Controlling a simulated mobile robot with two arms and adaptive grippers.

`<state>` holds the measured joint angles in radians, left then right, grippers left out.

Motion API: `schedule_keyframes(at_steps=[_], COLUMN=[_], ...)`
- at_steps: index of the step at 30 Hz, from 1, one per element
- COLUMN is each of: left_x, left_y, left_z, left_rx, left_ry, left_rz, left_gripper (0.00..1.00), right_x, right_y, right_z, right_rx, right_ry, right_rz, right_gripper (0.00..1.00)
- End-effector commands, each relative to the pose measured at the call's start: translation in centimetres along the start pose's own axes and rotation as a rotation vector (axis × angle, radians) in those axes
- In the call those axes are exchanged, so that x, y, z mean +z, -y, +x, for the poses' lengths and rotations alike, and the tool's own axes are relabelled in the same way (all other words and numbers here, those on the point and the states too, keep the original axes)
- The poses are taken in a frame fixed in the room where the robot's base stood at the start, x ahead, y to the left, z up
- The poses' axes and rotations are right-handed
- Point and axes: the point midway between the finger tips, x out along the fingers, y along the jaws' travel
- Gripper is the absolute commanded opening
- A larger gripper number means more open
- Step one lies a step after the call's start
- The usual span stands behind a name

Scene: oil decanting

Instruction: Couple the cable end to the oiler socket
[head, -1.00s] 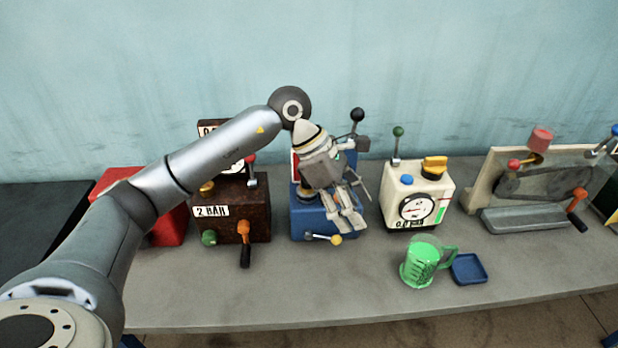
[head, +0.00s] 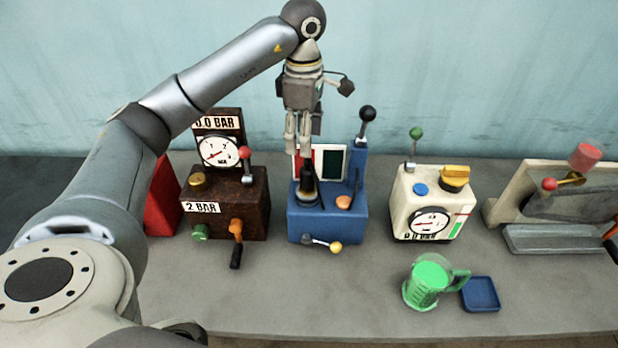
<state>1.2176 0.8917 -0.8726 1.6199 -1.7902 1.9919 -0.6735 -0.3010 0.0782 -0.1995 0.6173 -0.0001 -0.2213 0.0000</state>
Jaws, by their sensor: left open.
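My left gripper (head: 298,153) points straight down above the left part of a blue machine (head: 328,225). Its fingers are open and empty, just above a dark upright fitting (head: 308,186) on the machine's top. I cannot tell whether they touch it. A cream box (head: 425,200) with a gauge, blue cap and yellow knob stands to the right; it may be the oiler, but no label shows this. I cannot make out a cable end or a socket for certain. My right gripper is not in view.
A brown pressure unit (head: 228,205) with a gauge and a red block (head: 163,203) stand left of the blue machine. A green-filled jug (head: 427,283) and a blue tray (head: 481,294) are at front right. A black-knobbed lever (head: 366,120) rises close to the gripper.

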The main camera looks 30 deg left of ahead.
Motion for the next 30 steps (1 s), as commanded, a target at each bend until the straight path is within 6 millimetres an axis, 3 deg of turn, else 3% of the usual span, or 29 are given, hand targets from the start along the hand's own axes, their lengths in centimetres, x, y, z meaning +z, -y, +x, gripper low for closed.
schedule_keyframes(at_steps=[3, 5, 8, 12, 16, 25, 30], left_x=[0.0, 0.1, 0.0, 0.1, 0.1, 0.1, 0.2], left_y=[0.0, 0.0, 0.1, 0.0, 0.0, 0.0, 0.0], left_z=[0.3, 0.9, 2.4, 4.5, 5.5, 5.7, 6.7], left_rx=[-0.001, -0.003, -0.004, -0.003, -0.001, 0.0, -0.004], left_ry=[0.001, 0.001, -0.001, 0.001, 0.002, 0.002, 0.0], left_rz=[0.0, 0.0, 0.0, 0.0, 0.001, 0.001, 0.001], left_gripper=[0.56, 0.56, 0.56, 0.56, 0.56, 0.56, 0.56], right_x=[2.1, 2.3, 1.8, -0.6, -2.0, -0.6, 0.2], right_y=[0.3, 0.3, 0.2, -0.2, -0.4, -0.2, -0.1], right_z=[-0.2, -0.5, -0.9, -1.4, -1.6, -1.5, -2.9], right_rx=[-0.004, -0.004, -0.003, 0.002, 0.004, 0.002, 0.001], right_ry=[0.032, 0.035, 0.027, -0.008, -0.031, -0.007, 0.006], right_rz=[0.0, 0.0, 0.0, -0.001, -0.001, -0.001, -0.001], right_gripper=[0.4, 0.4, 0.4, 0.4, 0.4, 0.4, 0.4])
